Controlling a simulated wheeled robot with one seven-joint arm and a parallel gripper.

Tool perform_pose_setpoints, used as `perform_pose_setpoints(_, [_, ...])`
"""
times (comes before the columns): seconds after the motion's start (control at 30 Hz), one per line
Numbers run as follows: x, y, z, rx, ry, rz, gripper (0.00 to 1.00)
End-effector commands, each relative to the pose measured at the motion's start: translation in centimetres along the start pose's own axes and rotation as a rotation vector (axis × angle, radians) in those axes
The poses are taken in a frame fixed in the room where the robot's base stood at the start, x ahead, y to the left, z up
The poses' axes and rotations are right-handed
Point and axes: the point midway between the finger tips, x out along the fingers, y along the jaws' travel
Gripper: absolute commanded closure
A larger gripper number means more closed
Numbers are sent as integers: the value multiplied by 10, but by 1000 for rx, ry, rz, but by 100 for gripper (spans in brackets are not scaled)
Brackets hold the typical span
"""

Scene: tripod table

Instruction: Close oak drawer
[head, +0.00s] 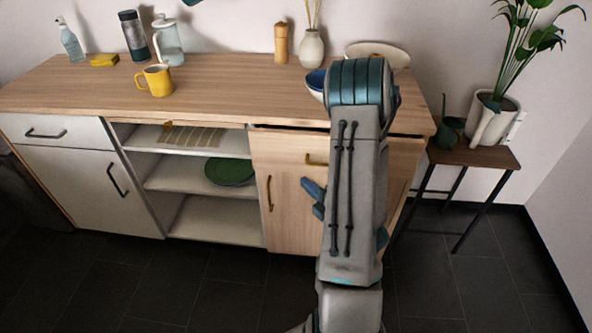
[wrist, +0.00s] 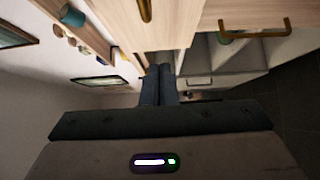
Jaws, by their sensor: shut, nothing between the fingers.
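The oak drawer (head: 285,146) is the upper pale wood front right of the open shelves, with a brass handle (head: 317,159). A dark gap shows along its top under the worktop, and the front seems to stand out a little. My arm hides its right part. The wrist view shows the drawer front (wrist: 168,25) at the top, with part of its handle (wrist: 145,8). My gripper (head: 309,187) is low in front of the oak door, below the drawer handle. Its dark blue fingers (wrist: 157,86) are together and empty in the wrist view. I cannot tell its exact distance from the fronts.
The oak door (head: 287,205) below has an upright brass handle (head: 269,193). Open shelves (head: 190,180) hold a green plate (head: 230,171). The worktop (head: 220,92) carries a yellow mug (head: 157,80) and several other items. A side table (head: 475,154) with plants stands right.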

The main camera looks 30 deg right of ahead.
Motion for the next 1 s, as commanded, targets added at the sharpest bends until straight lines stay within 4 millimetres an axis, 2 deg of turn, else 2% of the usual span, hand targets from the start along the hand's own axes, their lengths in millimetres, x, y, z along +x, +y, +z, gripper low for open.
perform_pose_setpoints(0.03, [3,-5,0,-2,2,3,100])
perform_pose_setpoints(0.8, [39,-4,-1,1,-1,5,100])
perform_pose_setpoints(0.9, [63,1,-2,2,2,2,100])
perform_pose_setpoints(1.0, [74,1,10,1,-2,2,100])
